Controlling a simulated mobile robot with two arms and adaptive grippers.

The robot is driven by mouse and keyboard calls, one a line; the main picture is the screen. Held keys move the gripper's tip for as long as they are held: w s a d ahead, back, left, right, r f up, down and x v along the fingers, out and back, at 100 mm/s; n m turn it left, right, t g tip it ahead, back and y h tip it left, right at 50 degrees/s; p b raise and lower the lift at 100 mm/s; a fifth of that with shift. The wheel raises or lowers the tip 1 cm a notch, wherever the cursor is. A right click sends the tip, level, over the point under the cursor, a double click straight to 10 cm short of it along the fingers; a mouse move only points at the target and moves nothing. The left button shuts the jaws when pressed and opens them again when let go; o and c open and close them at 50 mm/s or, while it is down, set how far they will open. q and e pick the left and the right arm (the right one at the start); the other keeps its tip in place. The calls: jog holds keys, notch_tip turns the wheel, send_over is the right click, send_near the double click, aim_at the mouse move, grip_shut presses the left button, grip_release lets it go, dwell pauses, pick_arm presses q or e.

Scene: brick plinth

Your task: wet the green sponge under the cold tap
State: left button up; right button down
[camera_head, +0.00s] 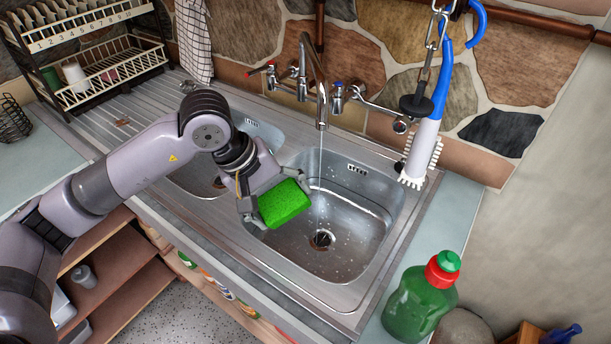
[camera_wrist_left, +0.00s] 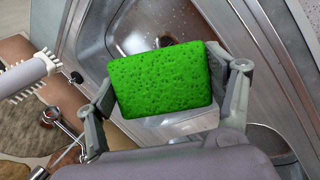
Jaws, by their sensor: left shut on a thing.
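The green sponge (camera_head: 284,204) is held over the right-hand basin (camera_head: 360,225) of the steel sink. My left gripper (camera_head: 278,200) is shut on it, with a finger at each end, as the left wrist view (camera_wrist_left: 160,80) also shows. A thin stream of water (camera_head: 320,155) falls from the spout (camera_head: 322,112) into this basin. The stream passes just right of the sponge; whether it touches the sponge's edge I cannot tell. The blue-marked cold tap (camera_head: 338,96) is right of the spout, the red-marked tap (camera_head: 268,68) left. My right gripper is not in view.
A blue-and-white brush (camera_head: 425,130) hangs from a chain at the basin's right rear. A green bottle (camera_head: 420,300) with a red and green cap stands on the right counter. A dish rack (camera_head: 90,60) stands back left. A checked towel (camera_head: 195,40) hangs behind.

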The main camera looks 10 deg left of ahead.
pick_arm(q)
jog(key=shift+r, duration=0.1)
jog(key=s+a+r, duration=0.1)
jog(key=s+r, duration=0.3)
jog(key=shift+s+a, duration=0.35)
dwell(0.6)
